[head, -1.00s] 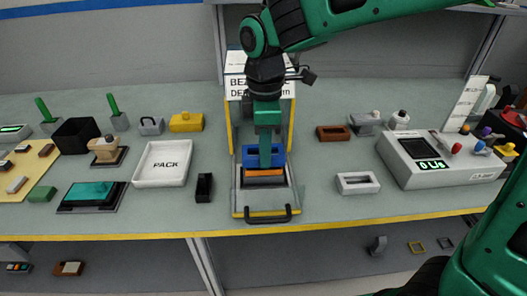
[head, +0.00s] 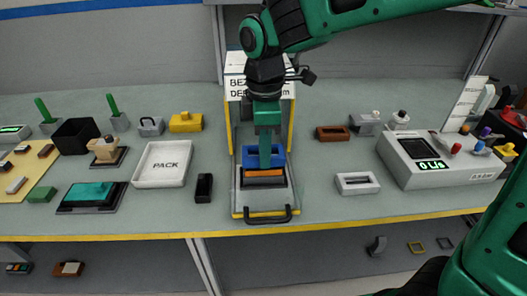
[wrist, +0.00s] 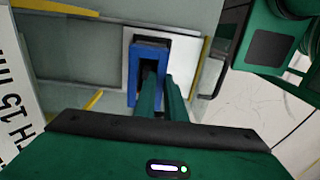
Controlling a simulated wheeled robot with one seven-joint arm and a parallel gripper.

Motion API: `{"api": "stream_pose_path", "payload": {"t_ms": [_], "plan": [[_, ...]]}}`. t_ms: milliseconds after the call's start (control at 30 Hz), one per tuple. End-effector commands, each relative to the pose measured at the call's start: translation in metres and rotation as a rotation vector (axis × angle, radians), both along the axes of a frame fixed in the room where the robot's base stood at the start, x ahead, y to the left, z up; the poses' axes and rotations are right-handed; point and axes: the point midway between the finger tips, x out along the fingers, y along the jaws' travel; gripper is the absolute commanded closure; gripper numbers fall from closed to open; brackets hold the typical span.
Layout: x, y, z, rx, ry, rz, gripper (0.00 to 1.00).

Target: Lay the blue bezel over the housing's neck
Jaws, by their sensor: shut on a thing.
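The blue bezel (head: 250,157) is a rectangular frame. It also shows in the wrist view (wrist: 133,75). My gripper (head: 266,160) is shut on one side wall of it, with one finger inside the frame opening and one outside in the wrist view (wrist: 163,95). The bezel is over the dark housing with an orange band (head: 264,173), which sits on a pale plate in the yellow-edged fixture. The bezel and fingers hide most of the neck. I cannot tell whether the bezel touches the housing.
The fixture has a black front handle (head: 267,216) and a sign behind it. A white PACK tray (head: 160,182) and a black block (head: 204,188) stand to the left. A grey frame part (head: 357,183) and a tester box (head: 440,172) stand to the right.

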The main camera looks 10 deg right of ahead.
Motion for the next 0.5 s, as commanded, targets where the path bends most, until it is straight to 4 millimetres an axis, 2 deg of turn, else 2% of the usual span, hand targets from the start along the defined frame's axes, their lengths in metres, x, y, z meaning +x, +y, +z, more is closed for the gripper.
{"api": "stream_pose_path", "payload": {"t_ms": [500], "plan": [[-0.0002,0.0002,-0.0064,0.000,0.001,0.001,1.00]]}}
